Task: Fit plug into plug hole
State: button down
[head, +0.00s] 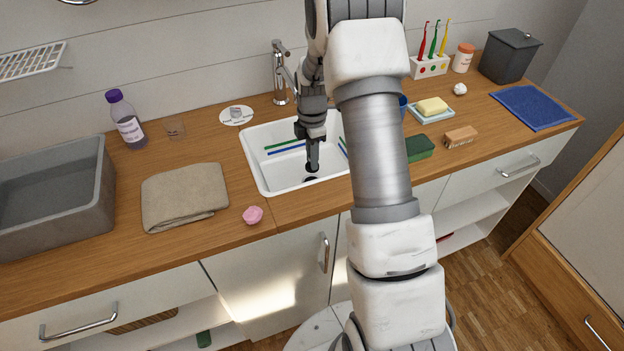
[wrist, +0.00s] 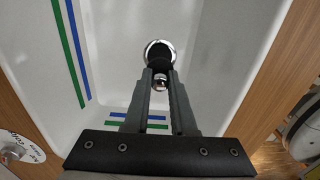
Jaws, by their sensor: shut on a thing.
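My gripper (head: 312,165) reaches down into the white sink basin (head: 256,160). In the wrist view, my gripper (wrist: 160,82) is shut on the plug, whose shiny metal knob (wrist: 160,84) shows between the fingertips. The plug's dark body is partly hidden by the fingers and hard to tell from the hole. The plug hole, with a chrome rim (wrist: 161,42), lies just past the fingertips in the wrist view. In the head view the dark plug hole (head: 310,181) shows just below my gripper. The plug appears apart from the hole, slightly above it.
Green and blue stripes (wrist: 73,50) mark the basin. A tap (head: 280,75) stands behind it. A folded towel (head: 184,195) and pink item (head: 252,215) lie left; a green sponge (head: 420,148) and brush (head: 460,137) lie right. The basin walls surround my gripper.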

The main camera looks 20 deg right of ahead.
aim_at(312, 175)
jog(key=shift+f+b, duration=0.35)
jog(key=shift+f, duration=2.95)
jog(key=shift+f, duration=0.15)
jog(key=shift+f, duration=0.15)
jog(key=c, duration=0.7)
grip_release()
jog(key=shift+c, duration=0.2)
jog(key=shift+r, duration=0.25)
